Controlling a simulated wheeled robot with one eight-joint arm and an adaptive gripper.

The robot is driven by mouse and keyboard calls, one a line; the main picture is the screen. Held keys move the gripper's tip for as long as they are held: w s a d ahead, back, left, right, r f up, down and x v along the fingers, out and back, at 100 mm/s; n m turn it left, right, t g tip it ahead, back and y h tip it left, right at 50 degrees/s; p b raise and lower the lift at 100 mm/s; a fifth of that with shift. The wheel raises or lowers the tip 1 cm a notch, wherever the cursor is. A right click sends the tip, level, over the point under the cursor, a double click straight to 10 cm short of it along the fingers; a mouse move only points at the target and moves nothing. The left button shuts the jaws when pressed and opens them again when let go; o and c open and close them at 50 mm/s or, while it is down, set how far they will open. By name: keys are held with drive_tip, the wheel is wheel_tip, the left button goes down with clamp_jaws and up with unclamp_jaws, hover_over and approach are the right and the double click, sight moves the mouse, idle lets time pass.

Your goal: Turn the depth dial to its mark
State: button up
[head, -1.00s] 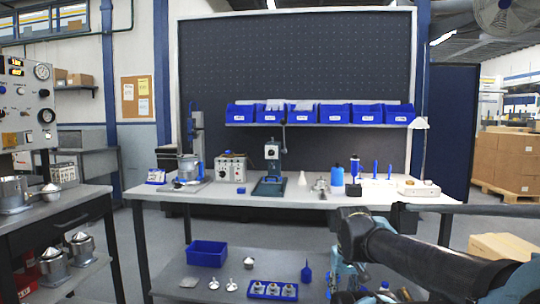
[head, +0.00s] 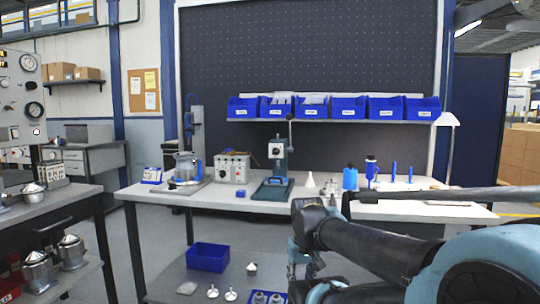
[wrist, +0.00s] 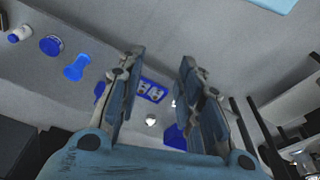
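A small dark green press (head: 275,170) stands on the workbench (head: 240,209) near its middle and carries a pale round dial face (head: 276,150). I take this for the depth dial, but its mark and pointer are too small to read. My gripper (wrist: 163,62) shows in the wrist view with two blue-grey fingers apart and nothing between them. It is well away from the press. The press cannot be made out in the wrist view, and my gripper's fingers cannot be made out in the head view.
A grey control box (head: 232,167) and a column stand (head: 189,150) are left of the press. A white funnel (head: 310,180) and blue bottles (head: 350,178) are right of it. Blue bins (head: 308,107) hang above. A blue crate (head: 208,256) sits on the lower shelf.

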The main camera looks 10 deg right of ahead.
drive_tip(key=shift+o, duration=2.4)
drive_tip(key=shift+d+r, duration=0.3)
drive_tip(key=shift+r, duration=0.55)
wheel_tip(320, 180, up, 34)
drive_tip(key=n+t+h, duration=0.2)
drive_tip(key=t+h, duration=0.6)
drive_tip(key=t, duration=0.2)
hover_over(274, 152)
drive_tip(key=s+a, duration=1)
drive_tip(key=s, duration=0.5)
drive_tip(key=x, duration=1.7)
drive_tip(key=shift+w+d, duration=0.1)
drive_tip(key=shift+d, duration=0.15)
drive_tip(key=c, duration=1.1)
